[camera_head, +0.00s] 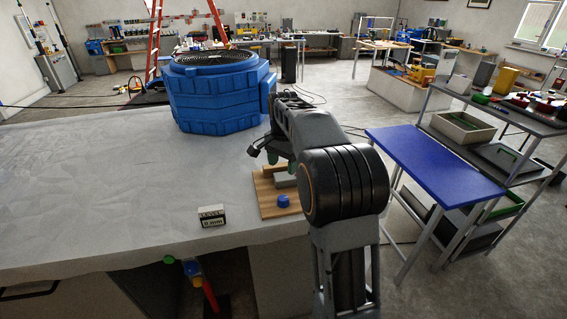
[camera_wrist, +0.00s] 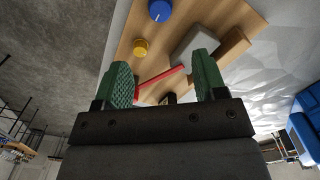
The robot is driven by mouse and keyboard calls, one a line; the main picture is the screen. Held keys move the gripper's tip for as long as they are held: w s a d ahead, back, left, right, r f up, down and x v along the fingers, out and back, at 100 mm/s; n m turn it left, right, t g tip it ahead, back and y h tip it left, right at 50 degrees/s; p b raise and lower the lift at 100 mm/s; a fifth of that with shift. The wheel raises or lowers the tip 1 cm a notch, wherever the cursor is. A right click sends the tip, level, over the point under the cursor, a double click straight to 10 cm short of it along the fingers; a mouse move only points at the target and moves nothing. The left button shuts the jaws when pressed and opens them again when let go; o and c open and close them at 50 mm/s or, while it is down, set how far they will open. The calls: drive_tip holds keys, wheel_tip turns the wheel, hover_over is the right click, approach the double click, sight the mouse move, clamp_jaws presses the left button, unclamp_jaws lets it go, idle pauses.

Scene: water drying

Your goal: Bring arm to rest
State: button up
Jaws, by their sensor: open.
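My gripper (camera_wrist: 162,84) shows in the wrist view with its two green fingers apart and nothing between them. Beyond the fingers is a wooden board (camera_wrist: 222,22) bearing a blue knob (camera_wrist: 160,11), a yellow knob (camera_wrist: 141,47), a red bar (camera_wrist: 161,83) and a grey block (camera_wrist: 195,42).
A large blue round machine (camera_head: 215,95) stands on the table (camera_head: 90,190) just left of my arm. A small boxy device (camera_head: 211,216) sits near the front edge. A blue-topped table (camera_head: 435,160) and a cluttered grey shelf (camera_head: 480,112) stand to the right. The table's left side is clear.

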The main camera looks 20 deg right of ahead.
idle(0.5)
drive_tip(key=s+a+f+n+t, duration=0.2)
drive_tip(key=s+a+n, duration=0.3)
drive_tip(key=s, duration=0.6)
drive_tip(key=s+a+f+n+t, duration=0.1)
drive_tip(key=s+a+n, duration=0.4)
drive_tip(key=s, duration=0.6)
drive_tip(key=n+t, duration=0.1)
drive_tip(key=n, duration=0.1)
drive_tip(key=shift+a+f+n, duration=0.25)
drive_tip(key=shift+f+n, duration=0.05)
drive_tip(key=shift+f, duration=0.1)
idle(0.4)
